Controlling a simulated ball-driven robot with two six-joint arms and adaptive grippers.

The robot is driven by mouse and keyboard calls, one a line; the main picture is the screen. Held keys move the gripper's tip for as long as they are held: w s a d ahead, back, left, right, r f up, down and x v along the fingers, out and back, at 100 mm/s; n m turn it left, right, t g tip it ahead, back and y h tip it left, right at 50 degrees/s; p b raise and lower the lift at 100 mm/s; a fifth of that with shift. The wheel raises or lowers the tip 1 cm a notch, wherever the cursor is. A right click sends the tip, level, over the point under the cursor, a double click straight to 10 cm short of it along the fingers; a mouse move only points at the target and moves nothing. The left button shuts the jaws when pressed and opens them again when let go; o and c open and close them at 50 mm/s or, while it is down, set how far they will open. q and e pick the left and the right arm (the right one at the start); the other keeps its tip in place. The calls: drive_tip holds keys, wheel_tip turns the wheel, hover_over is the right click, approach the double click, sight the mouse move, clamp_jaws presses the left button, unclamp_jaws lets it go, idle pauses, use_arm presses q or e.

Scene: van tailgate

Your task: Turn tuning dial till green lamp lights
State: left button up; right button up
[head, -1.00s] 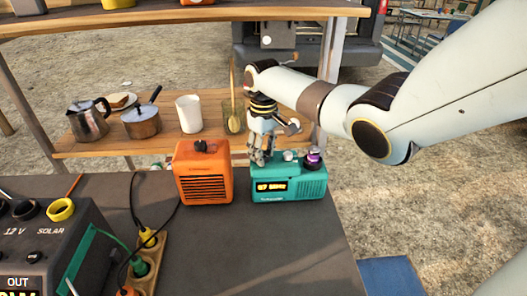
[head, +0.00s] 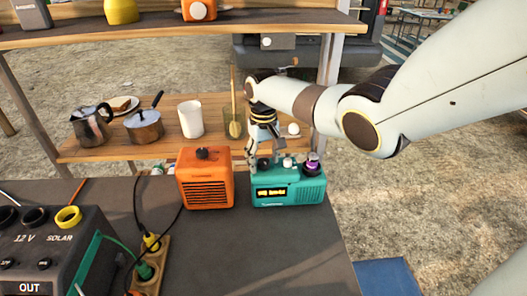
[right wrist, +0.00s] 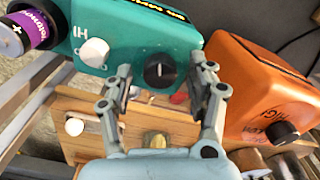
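The teal radio (head: 290,193) stands upright near the table's far right edge. Its amber display is lit, but I cannot read the digits surely. In the right wrist view the black dial (right wrist: 160,70), with a pale mark, sits on the radio's top beside a white knob (right wrist: 94,52). My right gripper (head: 262,163) points down over the radio's left part. In the right wrist view its fingers (right wrist: 158,72) are open on either side of the black dial, with gaps showing. I see no lit green lamp. My left gripper is not in view.
A purple-and-black battery (head: 312,161) stands on the radio's right end. An orange heater-like box (head: 206,182) with a black knob stands close to the left. A power station (head: 45,245) and socket strip (head: 152,267) lie further left. The front middle of the table is clear.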

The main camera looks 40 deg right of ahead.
sight(264, 161)
wheel_tip(264, 161, up, 8)
drive_tip(key=shift+f, duration=0.25)
idle(0.7)
